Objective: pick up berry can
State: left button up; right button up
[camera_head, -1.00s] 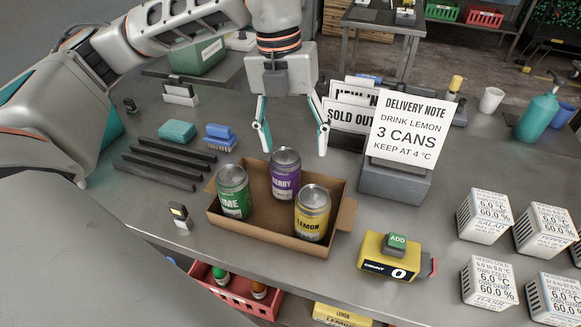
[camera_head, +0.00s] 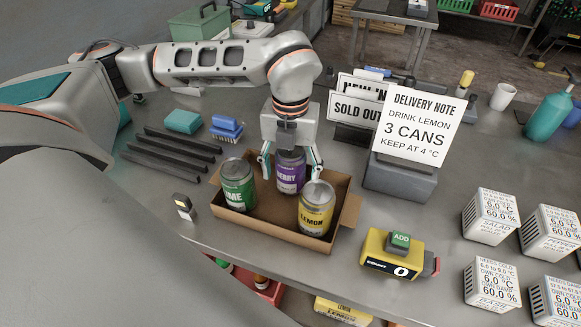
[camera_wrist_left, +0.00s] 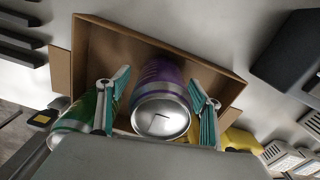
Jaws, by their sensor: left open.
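The purple berry can (camera_head: 290,172) stands upright at the back of an open cardboard box (camera_head: 262,232). A green lime can (camera_head: 238,186) stands to its left and a yellow lemon can (camera_head: 315,210) to its front right. My left gripper (camera_head: 290,174) is open, pointing down, with one finger on each side of the berry can. In the left wrist view, the berry can (camera_wrist_left: 160,100) lies between the spread fingers of the gripper (camera_wrist_left: 158,112). I cannot tell whether the fingers touch it. My right gripper is not in view.
A delivery note (camera_head: 418,127) stands on a grey block behind right of the box. A yellow counter (camera_head: 390,254) with a green ADD button sits at front right. Dark bars (camera_head: 170,155) and sponges lie left. White labelled cubes (camera_head: 491,215) stand at right.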

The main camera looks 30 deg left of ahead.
pick_arm(q)
jog(key=c, duration=1.5)
